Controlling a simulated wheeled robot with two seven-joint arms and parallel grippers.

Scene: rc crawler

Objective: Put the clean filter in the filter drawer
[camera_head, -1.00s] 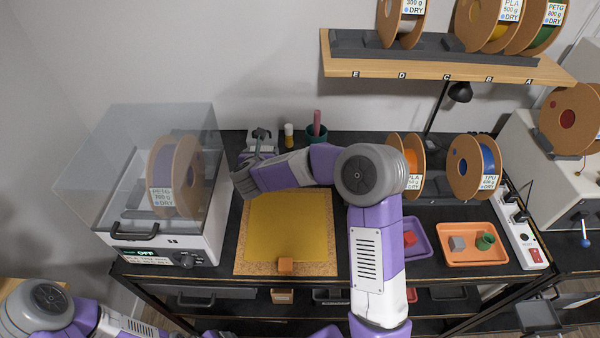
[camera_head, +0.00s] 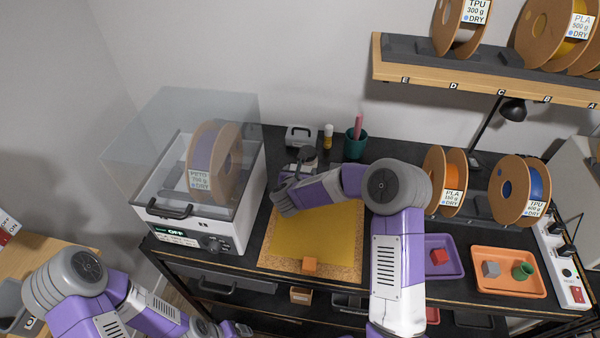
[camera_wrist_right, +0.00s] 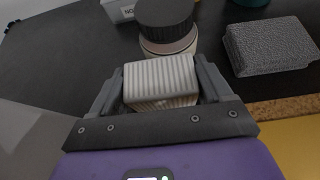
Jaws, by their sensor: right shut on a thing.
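The clean filter, a white block with ribbed pleats (camera_wrist_right: 160,82), is between the fingers of my right gripper (camera_wrist_right: 160,90) in the right wrist view. That gripper is shut on it, above the black bench top. In the head view the right gripper (camera_head: 291,178) is by the back-left corner of the yellow mat, and the filter is not clear there. A jar with a black lid (camera_wrist_right: 165,25) stands just beyond the filter. A rough grey block (camera_wrist_right: 268,46) lies to the right. I cannot make out which part is the filter drawer. My left gripper's fingers are out of view.
The dryer box (camera_head: 200,220) with a spool stands at left. Purple and orange trays (camera_head: 510,290) are at right.

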